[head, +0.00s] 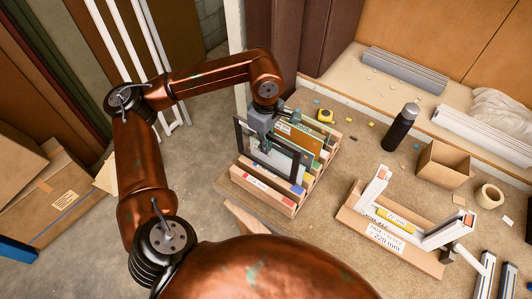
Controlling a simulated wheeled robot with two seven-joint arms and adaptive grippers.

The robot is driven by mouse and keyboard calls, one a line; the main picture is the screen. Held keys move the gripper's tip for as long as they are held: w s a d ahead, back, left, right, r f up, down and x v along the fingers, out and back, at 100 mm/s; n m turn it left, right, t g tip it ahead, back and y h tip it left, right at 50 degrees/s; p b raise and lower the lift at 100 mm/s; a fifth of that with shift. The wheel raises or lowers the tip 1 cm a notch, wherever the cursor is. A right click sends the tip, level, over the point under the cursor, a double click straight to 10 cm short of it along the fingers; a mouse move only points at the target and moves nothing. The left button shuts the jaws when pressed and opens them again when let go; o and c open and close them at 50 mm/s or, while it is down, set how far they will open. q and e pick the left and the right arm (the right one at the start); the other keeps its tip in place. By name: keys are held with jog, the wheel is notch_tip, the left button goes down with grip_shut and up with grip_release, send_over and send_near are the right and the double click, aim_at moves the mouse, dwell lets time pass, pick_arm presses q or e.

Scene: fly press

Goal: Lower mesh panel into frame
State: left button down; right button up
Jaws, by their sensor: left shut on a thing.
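My left gripper (264,143) points down at the wooden rack and is shut on the top edge of a dark-rimmed panel (241,136), which looks like the mesh panel. The panel stands upright at the rack (262,195); its lower edge is hidden, so I cannot tell whether it is clear of the slot. Other upright panels, green and orange (311,139), stand in the rack behind it. A white frame (371,187) with an open top stands in a wooden holder (400,256) marked 220 mm, to the right of the rack. My right gripper is not in view.
A black bottle (398,130), an open cardboard box (443,164), a tape roll (488,196) and a yellow tape measure (325,116) stand on the bench. White profiles (484,275) lie at the front right. Bare bench (338,170) lies between rack and holder.

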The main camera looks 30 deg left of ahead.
pick_arm(q)
jog(key=shift+r+p, duration=2.05)
jog(key=shift+r, duration=2.05)
